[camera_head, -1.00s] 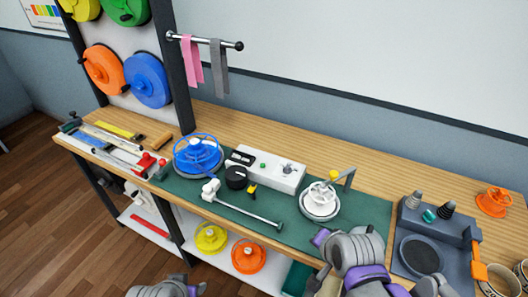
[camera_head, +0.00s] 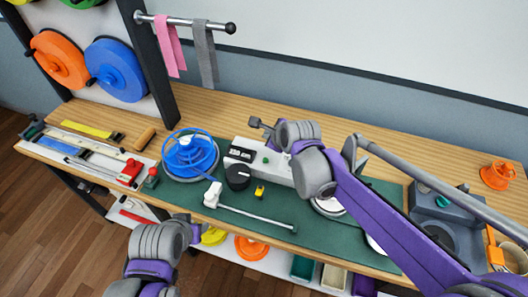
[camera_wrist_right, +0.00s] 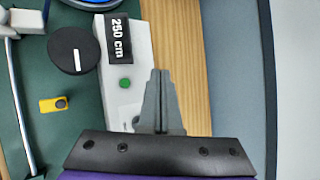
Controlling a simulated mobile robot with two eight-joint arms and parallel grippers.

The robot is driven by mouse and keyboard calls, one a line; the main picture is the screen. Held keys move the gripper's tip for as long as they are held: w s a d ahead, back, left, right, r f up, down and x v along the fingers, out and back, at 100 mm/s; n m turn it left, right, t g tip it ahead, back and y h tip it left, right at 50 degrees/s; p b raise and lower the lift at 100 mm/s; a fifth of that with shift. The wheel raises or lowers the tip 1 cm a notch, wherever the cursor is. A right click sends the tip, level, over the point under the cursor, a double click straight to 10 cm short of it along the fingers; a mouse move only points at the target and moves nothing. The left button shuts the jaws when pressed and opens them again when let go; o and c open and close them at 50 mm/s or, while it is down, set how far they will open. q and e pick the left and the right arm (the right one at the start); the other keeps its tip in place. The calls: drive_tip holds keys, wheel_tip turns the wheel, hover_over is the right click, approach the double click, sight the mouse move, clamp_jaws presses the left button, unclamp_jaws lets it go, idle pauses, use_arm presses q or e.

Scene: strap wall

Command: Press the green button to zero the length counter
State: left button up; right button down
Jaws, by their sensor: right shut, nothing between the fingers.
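The green button (camera_head: 265,160) is a small round button on the white counter box (camera_head: 281,174). It also shows in the wrist view (camera_wrist_right: 125,84), uncovered. The black display (camera_wrist_right: 118,39) beside it reads 250 cm. My right gripper (camera_head: 255,122) is shut and empty, above the back edge of the box in the head view. In the wrist view its closed fingertips (camera_wrist_right: 160,72) show to the right of the button, apart from it in the picture.
A black knob (camera_head: 238,176) and a yellow item (camera_head: 259,192) are near the box. A blue reel (camera_head: 190,155) stands left on the green mat (camera_head: 205,219). My right arm covers much of the white reel (camera_head: 328,206). The wood behind the box is clear.

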use_arm(q)
drive_tip(key=shift+s+d, duration=0.1)
drive_tip(key=shift+s, duration=0.15)
use_arm(e)
drive_tip(key=shift+s+d, duration=0.1)
drive_tip(key=shift+s, duration=0.1)
drive_tip(key=b, duration=0.4)
hover_over(266, 160)
drive_tip(key=s, duration=0.1)
drive_tip(key=f, duration=0.7)
drive_tip(key=shift+d+f, duration=0.35)
drive_tip(key=shift+f, duration=0.05)
drive_tip(key=shift+f+b, duration=0.3)
drive_tip(key=shift+f, duration=0.2)
use_arm(q)
wheel_tip(266, 160, down, 6)
drive_tip(key=s, duration=0.2)
drive_tip(key=shift+s+f+g, duration=0.2)
drive_tip(key=shift+s+g, duration=0.1)
drive_tip(key=shift+w, duration=0.1)
use_arm(e)
drive_tip(key=shift+w, duration=0.1)
use_arm(q)
drive_tip(key=shift+f, duration=0.1)
use_arm(e)
drive_tip(key=shift+f, duration=0.1)
